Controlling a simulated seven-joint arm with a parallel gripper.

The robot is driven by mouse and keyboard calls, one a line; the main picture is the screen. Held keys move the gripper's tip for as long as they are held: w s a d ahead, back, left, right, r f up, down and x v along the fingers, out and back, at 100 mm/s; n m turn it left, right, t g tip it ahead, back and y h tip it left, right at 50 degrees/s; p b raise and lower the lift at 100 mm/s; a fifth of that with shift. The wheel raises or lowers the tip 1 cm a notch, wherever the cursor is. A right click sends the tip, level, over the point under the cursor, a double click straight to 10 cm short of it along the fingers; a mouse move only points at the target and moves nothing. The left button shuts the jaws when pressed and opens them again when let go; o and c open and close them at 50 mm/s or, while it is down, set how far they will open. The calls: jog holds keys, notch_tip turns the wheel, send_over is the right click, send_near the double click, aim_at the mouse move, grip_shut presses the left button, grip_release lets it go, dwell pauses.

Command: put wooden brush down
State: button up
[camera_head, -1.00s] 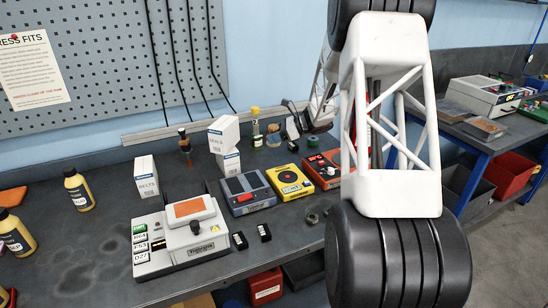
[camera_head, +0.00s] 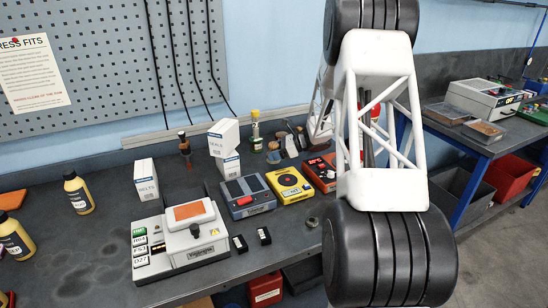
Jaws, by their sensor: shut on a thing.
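I cannot make out the wooden brush in the head view. My gripper is not visible either; it is hidden behind the large white lattice link and black joints of my arm, which cover the right middle of the picture. What is between its fingers cannot be seen.
The grey bench (camera_head: 95,254) carries a white device with an orange pad (camera_head: 185,238). Blue (camera_head: 247,194), yellow (camera_head: 289,184) and red (camera_head: 321,172) devices stand in a row.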

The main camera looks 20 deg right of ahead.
aim_at(277, 144)
jog(key=shift+f, duration=1.1)
jog(key=shift+f, duration=0.1)
jog(key=o, duration=0.9)
jog(key=shift+s+d+r, duration=0.15)
jog(key=shift+d+r, duration=0.1)
jog(key=shift+d, duration=0.1)
jog(key=shift+s+d+r, duration=0.25)
jog(key=shift+d+r, duration=0.15)
jog(key=shift+d, duration=0.05)
jog(key=shift+s+d+r, duration=0.2)
jog(key=shift+d+r, duration=0.2)
jog(key=shift+d, duration=0.05)
notch_tip(277, 144, up, 4)
jog(key=shift+r, duration=1.15)
